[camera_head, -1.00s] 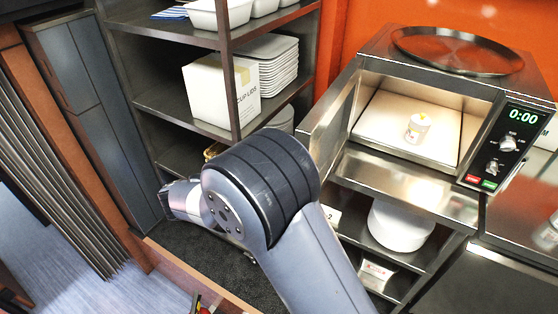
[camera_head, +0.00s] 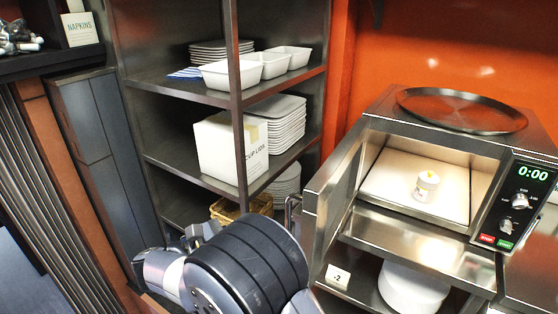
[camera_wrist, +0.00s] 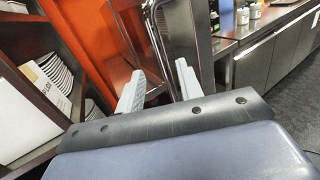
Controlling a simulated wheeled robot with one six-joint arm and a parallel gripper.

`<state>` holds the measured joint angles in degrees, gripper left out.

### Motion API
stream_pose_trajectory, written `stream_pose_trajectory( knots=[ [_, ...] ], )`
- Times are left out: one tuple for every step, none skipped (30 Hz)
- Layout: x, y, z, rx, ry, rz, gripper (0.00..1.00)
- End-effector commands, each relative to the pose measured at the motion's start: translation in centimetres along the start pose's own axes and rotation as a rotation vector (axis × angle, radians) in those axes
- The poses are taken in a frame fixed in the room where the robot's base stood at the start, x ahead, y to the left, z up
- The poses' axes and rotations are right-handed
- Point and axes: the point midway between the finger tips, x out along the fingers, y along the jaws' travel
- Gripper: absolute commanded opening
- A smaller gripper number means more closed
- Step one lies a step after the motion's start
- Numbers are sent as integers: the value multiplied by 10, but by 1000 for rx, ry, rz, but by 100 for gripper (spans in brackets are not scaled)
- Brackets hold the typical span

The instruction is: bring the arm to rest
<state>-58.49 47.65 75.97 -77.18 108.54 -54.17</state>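My arm shows at the bottom of the head view as a large grey-black joint, in front of the shelf rack and left of the microwave. My gripper (camera_wrist: 158,88) shows in the wrist view with its two pale fingers apart and nothing seen between them. In the head view I cannot make out its fingers. In the wrist view, dark and metal uprights stand beyond the fingers, and I cannot tell how far off they are.
The microwave (camera_head: 425,222) has its door (camera_head: 330,195) open, with a small white cup (camera_head: 426,186) inside. The shelf rack (camera_head: 190,176) holds a white box (camera_head: 228,150), plates and trays (camera_head: 230,74). A round tray (camera_head: 462,110) lies on the microwave.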

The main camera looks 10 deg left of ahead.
Motion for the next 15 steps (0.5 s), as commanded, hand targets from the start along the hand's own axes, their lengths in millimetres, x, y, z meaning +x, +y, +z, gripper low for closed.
stream_pose_trajectory(
  knots=[
    [8, 0, 2, -1, 0, -3, 35],
    [14, -1, 2, -1, 0, -3, 35],
    [21, -1, 2, -1, 0, -4, 35],
    [27, -1, 2, -2, 0, -4, 35],
    [33, -1, 2, -3, 0, -4, 35],
    [40, -1, 2, -3, 0, -4, 35],
    [46, -1, 2, -2, 0, -3, 35],
    [52, -1, 2, -2, 0, -3, 35],
    [59, -1, 2, -2, 0, -4, 35],
    [64, -1, 2, -2, 1, -4, 35],
    [69, -1, 2, -2, 1, -3, 35],
    [74, -1, 2, -2, 0, -2, 35],
    [79, -1, 2, -2, 0, -2, 35],
    [82, -1, 1, -2, 1, -2, 35],
    [86, -1, 1, -2, 1, -1, 35]
  ],
)
